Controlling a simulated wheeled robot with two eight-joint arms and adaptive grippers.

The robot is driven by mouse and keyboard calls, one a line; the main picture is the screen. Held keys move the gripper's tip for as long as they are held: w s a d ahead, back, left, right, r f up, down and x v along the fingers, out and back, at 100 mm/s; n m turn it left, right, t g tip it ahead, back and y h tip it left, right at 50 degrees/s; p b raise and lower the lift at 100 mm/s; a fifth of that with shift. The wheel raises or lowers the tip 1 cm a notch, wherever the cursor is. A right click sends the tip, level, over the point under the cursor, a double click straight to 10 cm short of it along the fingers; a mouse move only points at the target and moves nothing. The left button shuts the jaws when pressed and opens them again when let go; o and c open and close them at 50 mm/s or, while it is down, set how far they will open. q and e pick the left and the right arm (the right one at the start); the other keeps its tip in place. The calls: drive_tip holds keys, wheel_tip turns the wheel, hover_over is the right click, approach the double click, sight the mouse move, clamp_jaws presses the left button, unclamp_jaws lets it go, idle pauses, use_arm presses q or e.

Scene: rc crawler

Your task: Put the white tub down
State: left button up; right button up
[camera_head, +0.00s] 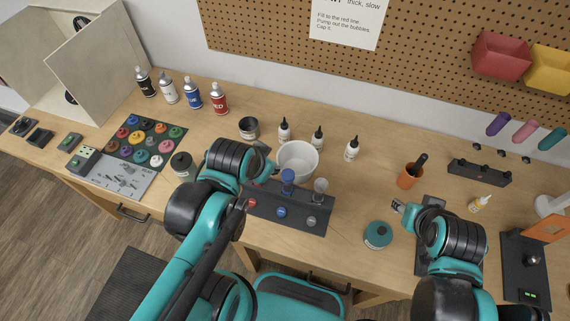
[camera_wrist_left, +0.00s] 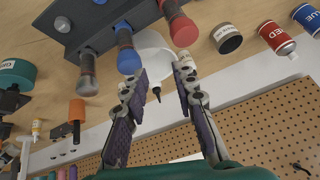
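The white tub (camera_head: 298,160) stands upright and open at the top, just behind the dark peg block. My left gripper (camera_head: 268,163) is at the tub's left side, above the block's left end, and partly hidden by my arm. In the left wrist view its fingers (camera_wrist_left: 160,69) are spread apart, with the tub (camera_wrist_left: 152,50) showing between and beyond the tips. I cannot tell whether a finger touches the tub, and its underside is hidden. My right gripper (camera_head: 398,207) is over the right part of the bench, away from the tub; its finger gap is unclear.
The block (camera_head: 262,213) carries upright pegs close to the tub. Several dropper bottles (camera_head: 318,138) and a dark tin (camera_head: 248,127) stand behind it.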

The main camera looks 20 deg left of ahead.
use_arm(q)
drive_tip(key=w+f+m+g, duration=0.1)
drive_tip(key=w+f+m, duration=0.2)
drive_tip(key=f+m, duration=0.2)
drive_tip(key=w+f+m+g, duration=0.2)
drive_tip(key=f+m, duration=0.4)
drive_tip(key=m, duration=0.4)
drive_tip(key=w+f+m+g+h+p, duration=0.1)
drive_tip(key=w+f+m, duration=0.3)
drive_tip(key=m, duration=0.4)
drive_tip(key=shift+d+f+m+g, duration=0.2)
drive_tip(key=shift+f+g, duration=0.1)
drive_tip(key=shift+f, duration=0.15)
drive_tip(key=shift+d+f+m+g, duration=0.15)
drive_tip(key=shift+f+g, duration=0.15)
drive_tip(key=shift+f, duration=0.15)
clamp_jaws()
